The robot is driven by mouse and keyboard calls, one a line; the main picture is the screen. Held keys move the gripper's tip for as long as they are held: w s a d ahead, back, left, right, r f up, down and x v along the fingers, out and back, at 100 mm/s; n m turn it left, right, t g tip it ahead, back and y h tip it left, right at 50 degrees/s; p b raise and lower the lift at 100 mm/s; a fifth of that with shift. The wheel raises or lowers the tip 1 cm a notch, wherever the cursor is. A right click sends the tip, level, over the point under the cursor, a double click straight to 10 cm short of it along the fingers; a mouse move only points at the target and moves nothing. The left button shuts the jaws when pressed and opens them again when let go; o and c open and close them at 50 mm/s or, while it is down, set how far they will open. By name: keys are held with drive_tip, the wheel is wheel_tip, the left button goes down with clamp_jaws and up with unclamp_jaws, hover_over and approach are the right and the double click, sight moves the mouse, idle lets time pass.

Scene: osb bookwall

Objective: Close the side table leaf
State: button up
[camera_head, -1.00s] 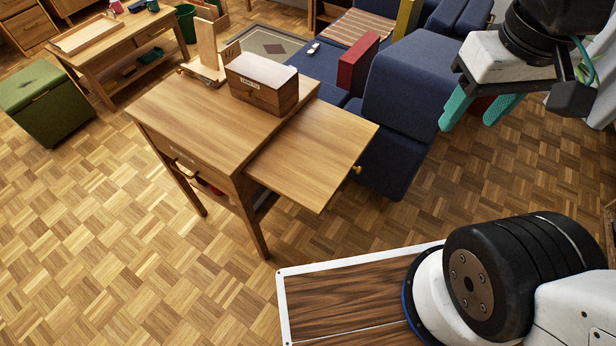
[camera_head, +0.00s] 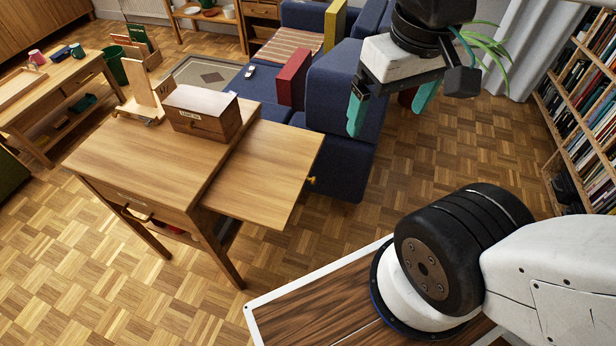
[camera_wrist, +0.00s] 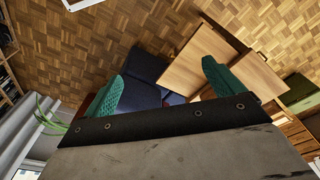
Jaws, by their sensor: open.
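The wooden side table (camera_head: 130,160) stands left of centre in the head view. Its leaf (camera_head: 265,172) is pulled out flat from the right side, with a small round brass knob (camera_head: 311,180) on its outer edge. My gripper (camera_head: 388,115) is open and empty, with teal fingers. It hangs in the air to the right of the leaf, in front of the blue sofa in the picture, apart from the table. In the wrist view, the leaf (camera_wrist: 198,66) shows upside down between and beyond the open fingers (camera_wrist: 165,85).
A wooden box (camera_head: 201,112) and a wooden stand (camera_head: 143,95) sit on the table top. A blue sofa (camera_head: 345,115) with a red cushion (camera_head: 293,78) stands behind the leaf. A bookshelf (camera_head: 590,100) is at the right. Parquet floor lies clear at the front left.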

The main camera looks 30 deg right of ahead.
drive_tip(key=shift+d, duration=0.15)
drive_tip(key=c, duration=0.5)
drive_tip(key=d+f, duration=0.1)
drive_tip(key=w+d+f+m+g, duration=0.1)
drive_tip(key=f+m+g, duration=0.1)
drive_tip(key=shift+w+d+f, duration=0.3)
drive_tip(key=shift+d, duration=0.1)
clamp_jaws()
drive_tip(key=w+d+f+m+t+y, duration=0.5)
drive_tip(key=f+m, duration=0.3)
drive_tip(key=f, duration=0.4)
drive_tip(key=w+d+f+m+t+y, duration=0.4)
drive_tip(key=w+d+f+m, duration=0.2)
drive_tip(key=f+m, duration=0.45)
drive_tip(key=w+d+f+m+t+y, duration=0.45)
drive_tip(key=w+f+m, duration=0.2)
drive_tip(key=f, duration=0.65)
drive_tip(key=x, duration=1.3)
drive_tip(key=shift+w+d+f+h, duration=0.25)
drive_tip(key=shift+f+h, duration=0.05)
drive_tip(key=shift+h, duration=0.05)
